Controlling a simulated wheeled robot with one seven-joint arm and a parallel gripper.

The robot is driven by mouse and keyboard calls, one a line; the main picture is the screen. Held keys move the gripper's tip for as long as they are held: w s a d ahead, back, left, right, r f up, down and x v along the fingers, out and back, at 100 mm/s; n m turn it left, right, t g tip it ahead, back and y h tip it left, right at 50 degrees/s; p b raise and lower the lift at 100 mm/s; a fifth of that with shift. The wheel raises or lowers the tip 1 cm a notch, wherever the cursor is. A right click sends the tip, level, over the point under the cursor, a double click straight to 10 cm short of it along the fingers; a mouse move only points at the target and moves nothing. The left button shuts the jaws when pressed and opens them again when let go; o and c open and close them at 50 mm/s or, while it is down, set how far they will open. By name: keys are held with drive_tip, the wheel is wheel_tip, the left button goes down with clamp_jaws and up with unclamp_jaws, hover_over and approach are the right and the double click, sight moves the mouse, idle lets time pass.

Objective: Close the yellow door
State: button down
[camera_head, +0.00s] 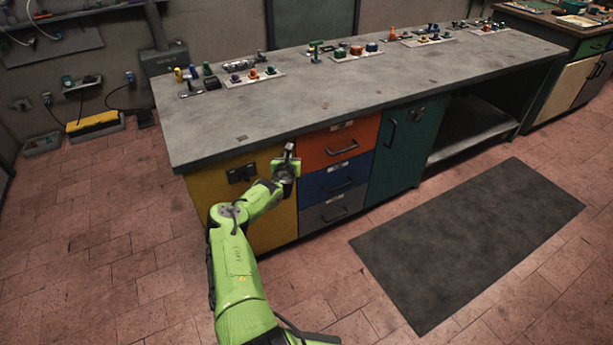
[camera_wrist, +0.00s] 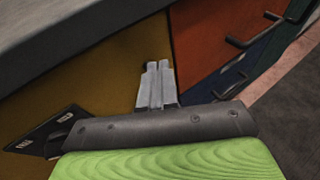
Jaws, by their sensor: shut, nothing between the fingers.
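The yellow door (camera_head: 208,188) is at the left end of the workbench front, with a black latch plate (camera_head: 242,173). It looks flush or nearly flush with the front; a small gap cannot be ruled out. My gripper (camera_head: 290,148) is shut and empty near the door's upper right edge, beside the orange drawer. In the wrist view, the shut fingers (camera_wrist: 160,68) point toward the yellow door (camera_wrist: 110,75) near its border with the orange drawer. Whether they touch it I cannot tell. My arm hides part of the door.
Orange (camera_head: 338,142), blue (camera_head: 345,175) and grey (camera_head: 335,208) drawers and a teal door (camera_head: 408,150) stand right of the yellow door. The grey worktop (camera_head: 330,95) overhangs above, with small parts along its back. A dark mat (camera_head: 465,240) lies on the open floor.

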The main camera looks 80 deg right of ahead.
drive_tip(key=s+a+r+p, duration=0.2)
drive_tip(key=s+a+p, duration=0.1)
drive_tip(key=s+a, duration=0.3)
drive_tip(key=shift+p+v, duration=0.4)
drive_tip(key=shift+v, duration=0.65)
drive_tip(key=shift+w+f, duration=0.1)
drive_tip(key=shift+w, duration=0.05)
